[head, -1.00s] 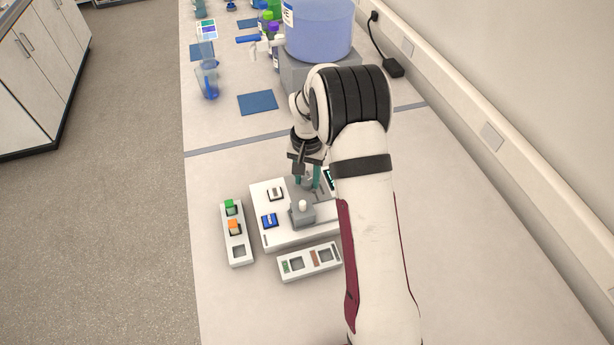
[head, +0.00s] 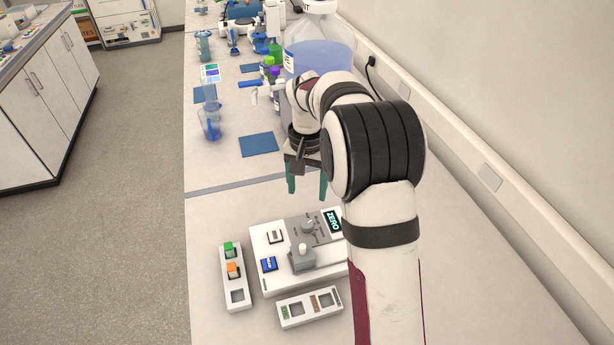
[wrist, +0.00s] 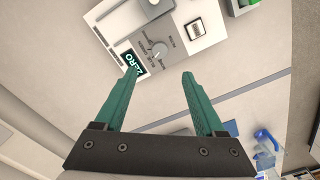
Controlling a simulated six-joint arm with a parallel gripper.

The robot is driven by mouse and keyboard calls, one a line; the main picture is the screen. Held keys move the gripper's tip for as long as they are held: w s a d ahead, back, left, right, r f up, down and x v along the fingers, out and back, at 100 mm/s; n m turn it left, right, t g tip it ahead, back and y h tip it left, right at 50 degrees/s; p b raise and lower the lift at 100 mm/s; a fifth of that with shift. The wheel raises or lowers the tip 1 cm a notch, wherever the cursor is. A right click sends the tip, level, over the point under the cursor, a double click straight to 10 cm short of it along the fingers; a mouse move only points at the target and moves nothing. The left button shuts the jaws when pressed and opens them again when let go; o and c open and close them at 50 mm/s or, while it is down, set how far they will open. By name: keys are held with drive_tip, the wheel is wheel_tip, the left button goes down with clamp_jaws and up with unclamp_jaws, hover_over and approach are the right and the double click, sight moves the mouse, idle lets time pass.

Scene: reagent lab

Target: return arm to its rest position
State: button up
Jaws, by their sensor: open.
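My gripper (head: 307,182) is open and empty, with teal fingers, held in the air above and behind the white instrument (head: 285,283) in the head view. In the wrist view my gripper (wrist: 158,100) shows its two fingers well apart with nothing between them. The instrument has a dial (head: 308,226), a grey block with a white knob (head: 302,255), a blue switch (head: 269,264) and a display reading ZERO (head: 333,221). The display also shows in the wrist view (wrist: 134,63) near the left fingertip. My arm hides the instrument's right end.
A strip with green and orange blocks (head: 234,294) lies left of the instrument, and a slotted strip (head: 291,319) lies in front. A large bottle of blue liquid (head: 318,45) stands behind my arm. A blue mat (head: 258,145) and a clear beaker (head: 210,123) are at the back left.

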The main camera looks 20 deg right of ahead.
wheel_tip(320, 180, up, 4)
drive_tip(key=shift+f, duration=0.15)
idle(0.3)
